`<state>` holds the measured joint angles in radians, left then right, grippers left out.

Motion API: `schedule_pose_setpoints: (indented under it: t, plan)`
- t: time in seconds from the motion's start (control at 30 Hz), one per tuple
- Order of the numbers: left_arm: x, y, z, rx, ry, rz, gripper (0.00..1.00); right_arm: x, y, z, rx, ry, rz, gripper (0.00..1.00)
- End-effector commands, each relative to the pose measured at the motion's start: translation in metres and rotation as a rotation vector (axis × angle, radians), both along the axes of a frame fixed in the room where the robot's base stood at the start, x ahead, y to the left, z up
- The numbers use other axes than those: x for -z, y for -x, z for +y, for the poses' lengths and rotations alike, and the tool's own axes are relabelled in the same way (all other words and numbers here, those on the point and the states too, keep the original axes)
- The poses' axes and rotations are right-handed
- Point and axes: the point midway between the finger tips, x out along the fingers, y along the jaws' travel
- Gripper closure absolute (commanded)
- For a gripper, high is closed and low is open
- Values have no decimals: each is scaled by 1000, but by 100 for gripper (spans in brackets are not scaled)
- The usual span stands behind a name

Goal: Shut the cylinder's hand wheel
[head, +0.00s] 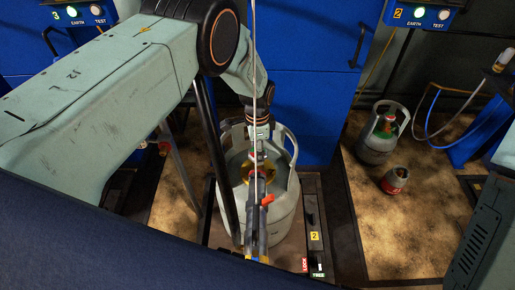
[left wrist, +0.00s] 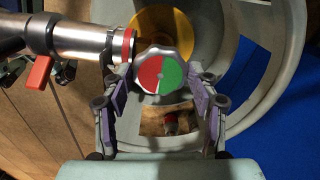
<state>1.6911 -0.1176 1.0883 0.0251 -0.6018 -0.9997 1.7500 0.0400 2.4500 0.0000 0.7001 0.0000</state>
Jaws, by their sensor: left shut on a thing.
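A grey gas cylinder (head: 285,222) with an open collar stands upright on a scale in the head view. Its round hand wheel (left wrist: 161,77), half red and half green with a white line low on the face, sits inside the collar in the left wrist view. My left gripper (left wrist: 160,80) has its purple-padded fingers on either side of the wheel, shut on it. In the head view this gripper (head: 257,158) reaches down into the collar and hides the wheel. A metal filling connector (left wrist: 85,42) with a red lever (left wrist: 38,78) meets the valve beside the wheel. My right gripper is not in view.
A yellow ring (left wrist: 163,30) lies behind the wheel, within the collar wall (left wrist: 235,110). The scale edge carries a yellow "2" label (head: 314,236). A smaller grey cylinder (head: 375,148) and a small red-banded one (head: 394,181) stand on the right platform. Blue cabinets (head: 310,90) stand behind.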

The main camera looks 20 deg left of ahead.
Motion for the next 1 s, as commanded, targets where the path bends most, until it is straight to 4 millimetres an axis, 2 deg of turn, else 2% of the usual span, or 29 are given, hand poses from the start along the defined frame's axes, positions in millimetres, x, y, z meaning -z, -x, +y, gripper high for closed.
schedule_pose_setpoints:
  t: [0.03, 0.07, 0.3, 0.67, 0.87, 1.0]
  plan:
    - [1, 2, 1, 0, -2, 5, 72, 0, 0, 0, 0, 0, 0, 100]
    - [1, 2, 1, 0, -2, 5, 39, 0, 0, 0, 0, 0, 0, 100]
    - [1, 1, 1, -1, -1, 3, 19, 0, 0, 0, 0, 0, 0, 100]
    - [-2, 0, 0, -1, 0, 0, 18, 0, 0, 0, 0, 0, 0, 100]
    - [-27, -1, 0, 0, 0, -3, 18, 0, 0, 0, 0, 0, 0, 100]
    - [-56, -1, 0, -1, 0, -3, 18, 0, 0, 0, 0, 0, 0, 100]
